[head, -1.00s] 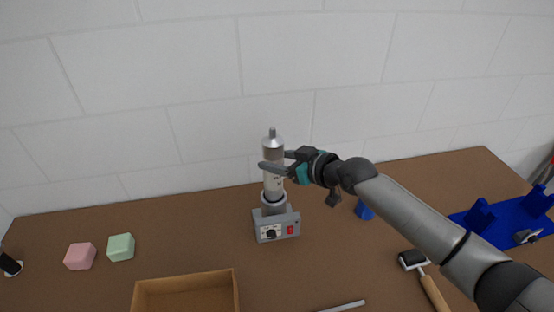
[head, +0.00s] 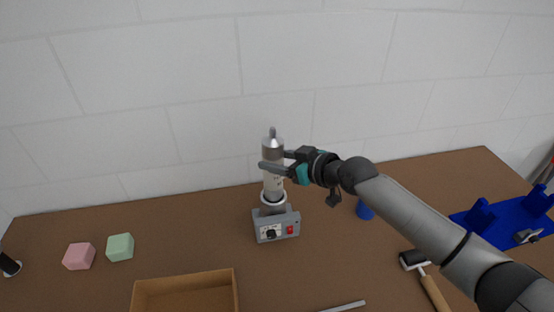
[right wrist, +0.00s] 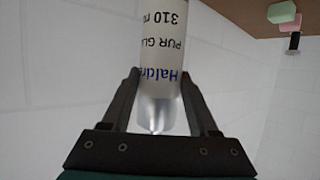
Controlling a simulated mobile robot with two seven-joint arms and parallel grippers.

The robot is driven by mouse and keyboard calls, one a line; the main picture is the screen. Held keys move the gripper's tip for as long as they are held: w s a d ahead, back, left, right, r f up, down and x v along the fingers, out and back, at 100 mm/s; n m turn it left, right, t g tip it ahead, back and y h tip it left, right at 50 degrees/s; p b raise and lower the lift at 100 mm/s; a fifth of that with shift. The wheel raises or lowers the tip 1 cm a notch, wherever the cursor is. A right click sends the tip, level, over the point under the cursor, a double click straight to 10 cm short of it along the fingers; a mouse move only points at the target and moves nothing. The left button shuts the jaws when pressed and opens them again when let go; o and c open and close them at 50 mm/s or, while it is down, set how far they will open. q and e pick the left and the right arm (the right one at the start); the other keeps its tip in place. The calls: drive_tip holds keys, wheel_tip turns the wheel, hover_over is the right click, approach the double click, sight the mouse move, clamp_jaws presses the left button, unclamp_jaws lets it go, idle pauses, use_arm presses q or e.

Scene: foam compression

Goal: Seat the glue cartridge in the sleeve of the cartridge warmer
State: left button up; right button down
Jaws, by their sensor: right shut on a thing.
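The glue cartridge (head: 273,184) has a white labelled body and a silver top with a grey tip. It stands close to upright over the cartridge warmer (head: 265,221), a grey box with a dial and a red switch. Its lower end meets the pale ring of the sleeve (head: 273,198); how deep it sits inside I cannot tell. My right gripper (head: 274,162) is shut on the cartridge near its silver part. In the right wrist view, the cartridge (right wrist: 158,55) is between both fingers, its label upside down. My left gripper is not in view.
An open cardboard box (head: 186,283) stands in front of the warmer. Pink (head: 79,256) and green (head: 120,247) blocks lie to the left. A blue object (head: 364,210) stands behind my right arm. A roller (head: 433,290) and a blue stand (head: 511,221) are on the right.

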sight(281, 190)
drive_tip(key=shift+f, duration=0.1)
drive_tip(key=shift+f+b, duration=0.35)
drive_tip(key=shift+b, duration=0.15)
drive_tip(key=shift+f+b, duration=4.25)
drive_tip(key=shift+f, duration=0.15)
drive_tip(key=shift+c, duration=1.5)
unclamp_jaws()
drive_tip(key=shift+o, duration=1.1)
drive_tip(key=shift+f, duration=0.2)
drive_tip(key=shift+s+d+r, duration=0.25)
drive_tip(key=shift+s+d, duration=0.15)
drive_tip(key=shift+d, duration=0.05)
drive_tip(key=v, duration=1.4)
drive_tip(key=shift+p, duration=0.35)
